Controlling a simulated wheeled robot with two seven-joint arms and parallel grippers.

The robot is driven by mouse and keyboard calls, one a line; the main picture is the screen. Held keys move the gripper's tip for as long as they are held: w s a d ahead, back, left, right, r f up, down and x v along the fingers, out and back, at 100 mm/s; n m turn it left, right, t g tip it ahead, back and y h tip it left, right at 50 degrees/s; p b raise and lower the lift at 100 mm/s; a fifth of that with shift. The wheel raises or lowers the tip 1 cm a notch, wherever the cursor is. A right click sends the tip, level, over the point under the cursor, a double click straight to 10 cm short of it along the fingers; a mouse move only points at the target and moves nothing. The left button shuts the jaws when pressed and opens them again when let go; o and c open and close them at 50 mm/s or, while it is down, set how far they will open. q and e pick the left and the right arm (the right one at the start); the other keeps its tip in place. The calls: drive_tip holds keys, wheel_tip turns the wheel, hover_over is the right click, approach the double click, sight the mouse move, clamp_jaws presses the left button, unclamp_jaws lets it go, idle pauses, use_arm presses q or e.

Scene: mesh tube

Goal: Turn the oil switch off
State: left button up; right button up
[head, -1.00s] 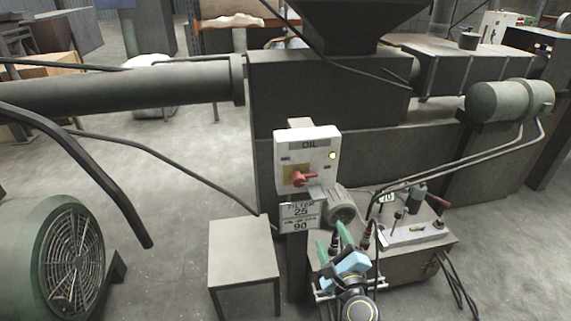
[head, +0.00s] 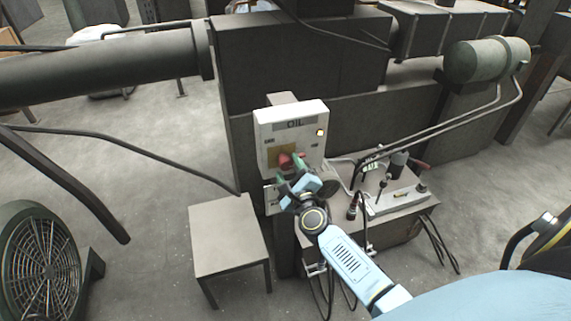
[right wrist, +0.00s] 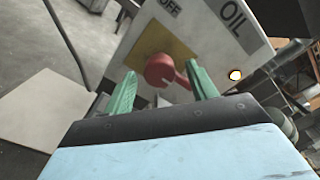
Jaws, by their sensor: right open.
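The oil switch is a red rotary knob (right wrist: 160,70) on a yellow plate, on the front of a white box (head: 291,117) labelled OIL. In the right wrist view its lever points to the lower right, away from the OFF label (right wrist: 169,9). My right gripper (head: 293,177) is in front of the knob and partly covers it in the head view. Its green fingers are open. In the right wrist view the knob appears between the fingertips (right wrist: 162,71), with the lever beside the right finger. I cannot tell whether they touch. My left gripper is out of view.
A lamp (head: 320,132) glows on the box. A grey stool-like table (head: 228,232) stands left of it. A bench (head: 400,203) with small devices stands to the right, under my right arm. A large machine (head: 300,60) is behind. A caged fan (head: 45,268) is at lower left.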

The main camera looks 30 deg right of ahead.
drive_tip(key=shift+x, duration=1.45)
drive_tip(key=c, duration=1)
